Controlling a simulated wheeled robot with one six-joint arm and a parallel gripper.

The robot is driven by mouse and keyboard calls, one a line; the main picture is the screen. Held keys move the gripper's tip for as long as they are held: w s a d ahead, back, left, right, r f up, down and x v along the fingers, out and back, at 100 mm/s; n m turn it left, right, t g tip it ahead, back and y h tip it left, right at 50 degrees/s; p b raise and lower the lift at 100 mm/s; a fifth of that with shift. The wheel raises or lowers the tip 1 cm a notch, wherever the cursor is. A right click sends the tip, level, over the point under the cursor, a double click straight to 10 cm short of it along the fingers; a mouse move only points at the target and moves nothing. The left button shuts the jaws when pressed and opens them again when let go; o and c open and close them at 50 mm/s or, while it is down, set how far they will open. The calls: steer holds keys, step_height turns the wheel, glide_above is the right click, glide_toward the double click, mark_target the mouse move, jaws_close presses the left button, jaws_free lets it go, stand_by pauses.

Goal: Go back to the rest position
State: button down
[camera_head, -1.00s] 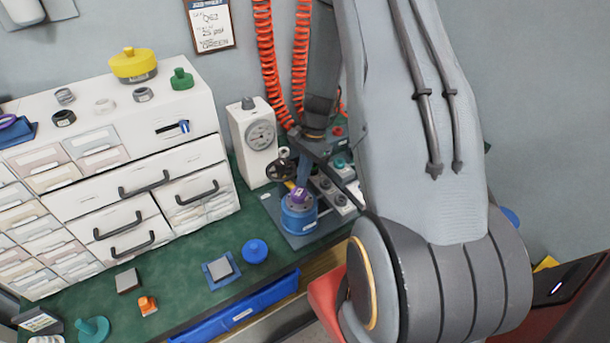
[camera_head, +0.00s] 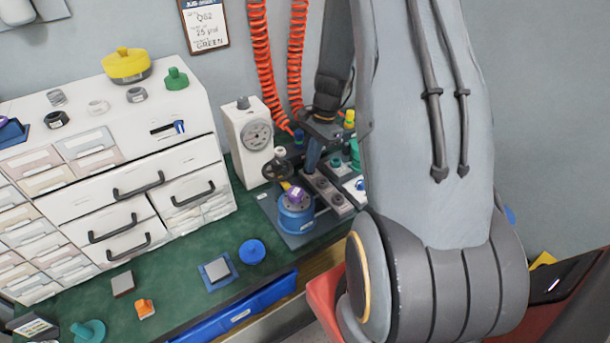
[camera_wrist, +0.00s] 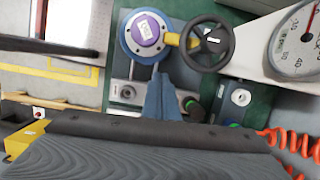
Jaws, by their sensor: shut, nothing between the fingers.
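My gripper (camera_head: 312,158) is at the test bench, its blue-grey fingers pointing down and shut with nothing between them. The fingers also show in the wrist view (camera_wrist: 162,98). They are above and behind a blue round fixture (camera_head: 296,220) with a purple labelled piece (camera_head: 295,194) on top, and I see a gap between them in both views. In the wrist view the purple piece (camera_wrist: 146,29) sits in the fixture's ring. My grey arm hides much of the bench's right side in the head view.
A black handwheel (camera_head: 276,169) and a white gauge box (camera_head: 254,150) stand left of my gripper. Red coiled hoses (camera_head: 262,70) hang behind. A white drawer cabinet (camera_head: 180,110) fills the left. Small parts, including a blue knob (camera_head: 252,251), lie on the green bench top.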

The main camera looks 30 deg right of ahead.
steer(key=b+v, duration=0.1)
steer(key=v, duration=0.5)
